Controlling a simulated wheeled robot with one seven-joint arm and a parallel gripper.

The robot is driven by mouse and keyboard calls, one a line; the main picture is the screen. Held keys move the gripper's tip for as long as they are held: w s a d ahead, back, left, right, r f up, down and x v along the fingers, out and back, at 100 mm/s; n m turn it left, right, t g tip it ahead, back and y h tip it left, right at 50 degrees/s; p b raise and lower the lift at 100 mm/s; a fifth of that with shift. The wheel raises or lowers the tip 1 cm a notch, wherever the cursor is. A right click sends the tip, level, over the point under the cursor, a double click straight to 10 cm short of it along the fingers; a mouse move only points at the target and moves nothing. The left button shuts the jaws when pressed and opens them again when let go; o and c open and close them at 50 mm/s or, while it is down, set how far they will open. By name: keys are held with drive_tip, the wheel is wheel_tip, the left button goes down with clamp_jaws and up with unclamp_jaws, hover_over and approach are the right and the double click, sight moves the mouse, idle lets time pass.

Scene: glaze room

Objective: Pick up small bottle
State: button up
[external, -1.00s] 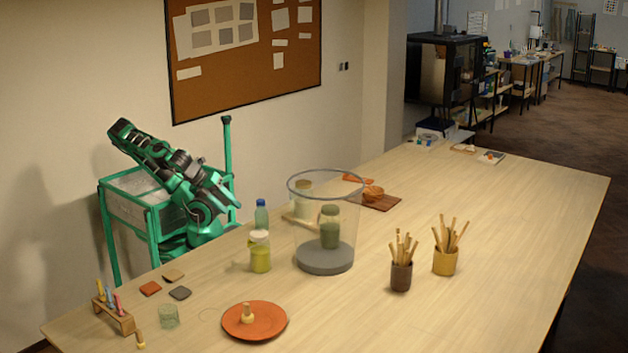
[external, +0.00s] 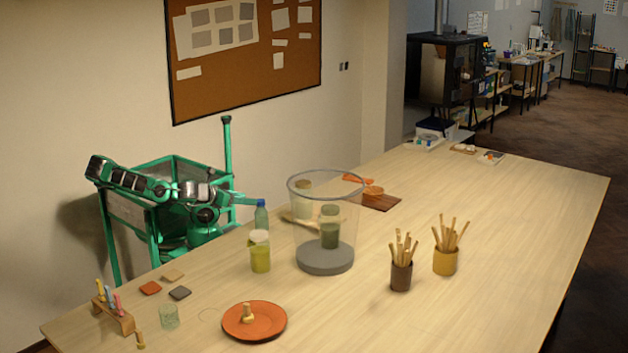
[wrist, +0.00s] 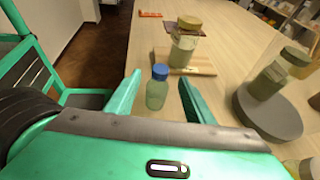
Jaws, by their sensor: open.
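The small bottle (external: 261,216) is pale green and see-through with a blue cap. It stands upright near the table's wall-side edge, behind a jar of yellow-green glaze. In the wrist view the small bottle (wrist: 157,88) stands ahead of my gripper (wrist: 158,88), between the lines of its two green fingers. The fingers are apart and I see nothing held. In the external view my gripper (external: 248,201) reaches over the table edge from the left, close to the bottle's cap. Whether a finger touches the bottle cannot be told.
The yellow-green jar (external: 260,253) stands just in front of the bottle. A large clear bin (external: 325,268) with a jar inside stands to its right. Another jar (wrist: 184,45) on a wooden board (wrist: 196,70) is beyond the bottle. Brush pots (external: 446,262) are farther right.

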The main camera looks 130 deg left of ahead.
sight(259, 201)
drive_tip(key=shift+x, duration=3.3)
drive_tip(key=shift+w, duration=0.2)
drive_tip(key=shift+c, duration=0.2)
clamp_jaws()
